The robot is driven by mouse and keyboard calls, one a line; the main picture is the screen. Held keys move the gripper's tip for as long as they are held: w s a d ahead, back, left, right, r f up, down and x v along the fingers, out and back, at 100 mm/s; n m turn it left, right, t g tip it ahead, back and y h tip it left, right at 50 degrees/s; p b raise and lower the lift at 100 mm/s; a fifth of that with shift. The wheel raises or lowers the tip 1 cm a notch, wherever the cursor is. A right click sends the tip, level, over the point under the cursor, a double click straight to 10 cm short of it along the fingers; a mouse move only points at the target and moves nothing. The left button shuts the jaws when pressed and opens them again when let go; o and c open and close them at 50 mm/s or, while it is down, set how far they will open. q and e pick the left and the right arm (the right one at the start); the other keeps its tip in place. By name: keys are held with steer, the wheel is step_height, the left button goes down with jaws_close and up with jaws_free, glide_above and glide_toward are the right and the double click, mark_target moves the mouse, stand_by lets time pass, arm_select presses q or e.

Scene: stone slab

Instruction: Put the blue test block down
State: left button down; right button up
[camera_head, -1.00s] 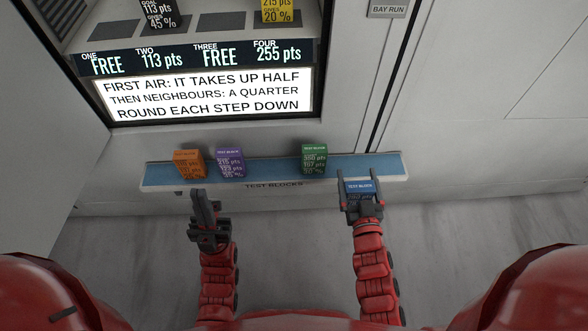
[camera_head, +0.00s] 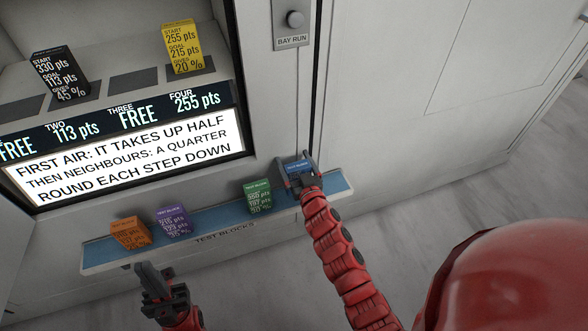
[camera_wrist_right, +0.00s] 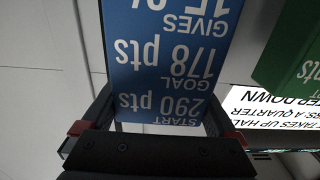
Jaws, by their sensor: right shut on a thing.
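The blue test block (camera_head: 297,167) is held in my right gripper (camera_head: 300,174), at the right part of the shelf marked TEST BLOCKS (camera_head: 325,184). In the right wrist view the blue block (camera_wrist_right: 165,50) fills the middle, between the fingers of my right gripper (camera_wrist_right: 155,115); its label reads start 290 pts, goal 178 pts, gives 15 %. I cannot tell whether its base touches the shelf. My left gripper (camera_head: 153,283) hangs empty in front of the shelf's left part; its finger gap is not clear.
Orange (camera_head: 130,233), purple (camera_head: 174,222) and green (camera_head: 258,197) blocks stand on the shelf, left of the blue one. The green block (camera_wrist_right: 290,55) also shows beside it in the wrist view. Black (camera_head: 58,75) and yellow (camera_head: 183,48) blocks stand in the bay above. A BAY RUN knob (camera_head: 295,19) is on the wall.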

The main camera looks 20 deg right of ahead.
steer(key=shift+f+b, duration=0.65)
steer(key=shift+f, duration=1.1)
